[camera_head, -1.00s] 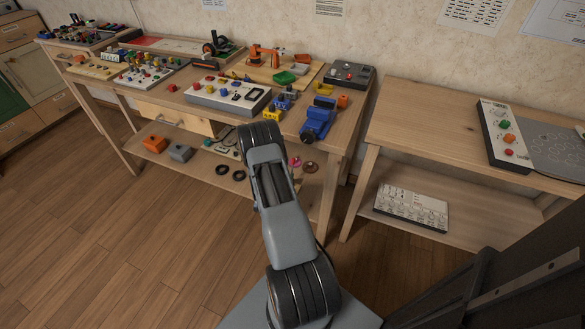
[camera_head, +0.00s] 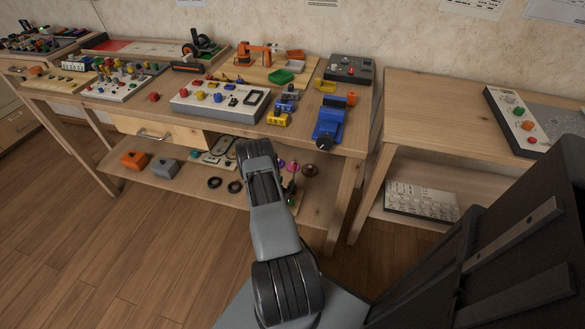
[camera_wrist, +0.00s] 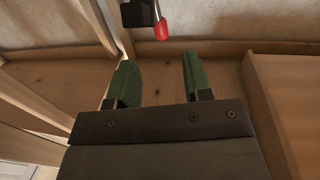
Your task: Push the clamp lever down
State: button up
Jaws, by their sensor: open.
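My gripper (camera_wrist: 156,82) is open in the wrist view, with two green fingers apart and nothing between them. A red tip on a thin metal rod (camera_wrist: 161,28), beside a black block (camera_wrist: 138,13), shows at the top edge of the wrist view. It looks like the clamp lever's handle, but most of it is cut off by the frame. It lies beyond the fingertips and apart from them. In the head view my arm hides most of the gripper, and I cannot make out the clamp lever for certain.
A wooden workbench (camera_head: 340,163) carries a blue vise (camera_head: 329,120), a white control panel (camera_head: 215,103) and a grey box (camera_head: 349,68). Its lower shelf holds an orange block (camera_head: 135,160), a grey block (camera_head: 164,167) and black rings. Another table (camera_head: 430,105) stands at right. The floor in front is clear.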

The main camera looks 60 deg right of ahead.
aim_at(294, 169)
jog(key=d, duration=0.3)
jog(key=w+d+b, duration=0.1)
jog(key=d, duration=0.2)
jog(key=d+b, duration=0.1)
jog(key=d, duration=0.2)
jog(key=shift+w+d, duration=0.25)
jog(key=shift+d, duration=0.05)
jog(key=shift+c, duration=0.4)
grip_shut()
